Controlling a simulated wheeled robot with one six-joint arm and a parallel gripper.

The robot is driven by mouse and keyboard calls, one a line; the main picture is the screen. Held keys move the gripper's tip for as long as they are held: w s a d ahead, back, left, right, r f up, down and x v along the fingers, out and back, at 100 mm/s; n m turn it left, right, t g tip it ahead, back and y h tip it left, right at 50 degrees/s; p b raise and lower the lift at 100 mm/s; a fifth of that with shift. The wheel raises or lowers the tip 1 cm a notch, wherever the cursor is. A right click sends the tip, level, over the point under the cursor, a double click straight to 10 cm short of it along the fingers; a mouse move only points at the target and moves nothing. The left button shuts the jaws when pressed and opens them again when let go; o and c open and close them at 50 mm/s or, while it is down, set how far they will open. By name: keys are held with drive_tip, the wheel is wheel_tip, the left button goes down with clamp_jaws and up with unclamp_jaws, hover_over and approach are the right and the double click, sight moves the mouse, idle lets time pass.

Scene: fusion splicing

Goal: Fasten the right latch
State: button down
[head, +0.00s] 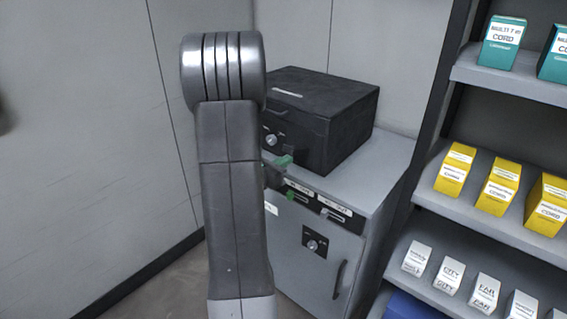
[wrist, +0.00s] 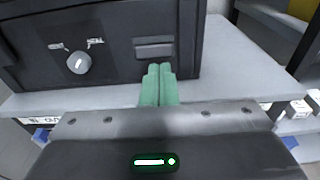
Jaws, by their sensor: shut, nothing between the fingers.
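A black box (head: 325,118) with its lid down sits on a grey cabinet. In the wrist view the box front (wrist: 112,68) shows a round silver knob (wrist: 78,63) at left and a dark rectangular latch-like plate (wrist: 154,47) at right. I take this plate to be the right latch; whether it is fastened I cannot tell. My gripper (wrist: 159,70) has its green fingers shut together and empty. The tips overlap the area just below the plate; contact is unclear. In the head view my gripper (head: 284,161) is by the box's lower front, and my arm hides the box's left side.
The grey cabinet top (head: 372,160) is bare to the right of the box. The cabinet front has slots, a dial (head: 315,242) and a handle (head: 339,279). Shelves (head: 490,225) with yellow, teal and white cartons stand close at right. A wall is behind and left.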

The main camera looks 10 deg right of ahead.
drive_tip(key=shift+r, duration=0.1)
drive_tip(key=shift+r+p, duration=0.3)
drive_tip(key=shift+p, duration=0.4)
